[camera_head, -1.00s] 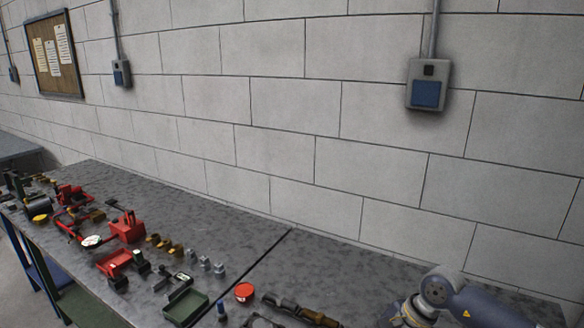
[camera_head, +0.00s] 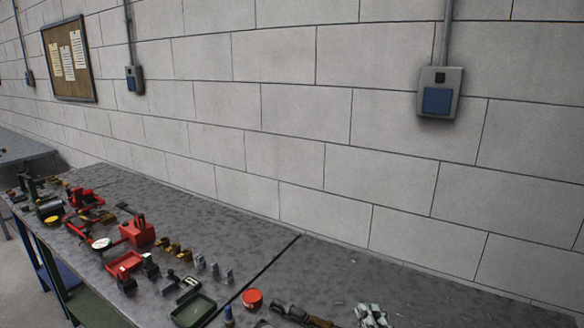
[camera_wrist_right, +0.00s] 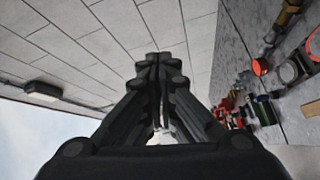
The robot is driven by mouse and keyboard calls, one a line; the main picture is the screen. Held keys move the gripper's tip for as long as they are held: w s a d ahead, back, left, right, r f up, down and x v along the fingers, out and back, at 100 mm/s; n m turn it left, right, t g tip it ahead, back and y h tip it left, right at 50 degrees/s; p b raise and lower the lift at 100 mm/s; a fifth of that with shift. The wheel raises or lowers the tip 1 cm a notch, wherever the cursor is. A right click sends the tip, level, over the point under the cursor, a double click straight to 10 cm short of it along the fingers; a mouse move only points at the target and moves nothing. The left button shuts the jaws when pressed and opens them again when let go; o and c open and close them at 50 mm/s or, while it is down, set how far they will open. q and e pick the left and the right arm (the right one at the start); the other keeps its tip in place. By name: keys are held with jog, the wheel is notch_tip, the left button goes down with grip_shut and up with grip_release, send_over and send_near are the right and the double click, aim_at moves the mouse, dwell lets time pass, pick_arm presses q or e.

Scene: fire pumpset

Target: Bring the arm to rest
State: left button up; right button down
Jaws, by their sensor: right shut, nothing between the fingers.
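In the right wrist view the dark fingers of the gripper (camera_wrist_right: 155,58) lie together, shut and empty. They point towards the block wall, with the bench to the right in that view. Nothing is seen touching the fingertips. My left gripper is in neither view.
The grey bench (camera_head: 215,225) runs along the block wall (camera_head: 300,105). Red parts (camera_head: 138,231), a green tray (camera_head: 193,310) and a red lid (camera_head: 252,299) lie on it with several fittings. The bench's rear strip is clear. A switch box (camera_head: 438,93) hangs on the wall.

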jog(key=s+d+f+m+g+h, duration=0.3)
jog(key=s+d+f+m+g, duration=0.15)
jog(key=f+m, duration=0.35)
jog(key=s+f+m+g+y, duration=0.1)
jog(key=s+f+m+g, duration=0.2)
jog(key=s+f+g, duration=0.55)
jog(key=s+f+m+g, duration=0.1)
jog(key=s+f+m, duration=0.35)
jog(key=s, duration=0.95)
notch_tip(320, 180, down, 34)
jog(key=s+n+g+b, duration=0.1)
jog(key=s+g+b, duration=0.1)
jog(key=b, duration=0.3)
jog(key=s+d+f+b, duration=0.1)
jog(key=s+f, duration=0.7)
jog(key=f, duration=0.1)
jog(key=s+d+f+g+b, duration=0.1)
jog(key=s+d+f+b, duration=0.1)
jog(key=s+f, duration=0.6)
jog(key=shift+s+d+f, duration=0.2)
jog(key=shift+d+f, duration=0.1)
jog(key=shift+f, duration=0.15)
jog(key=shift+s, duration=0.1)
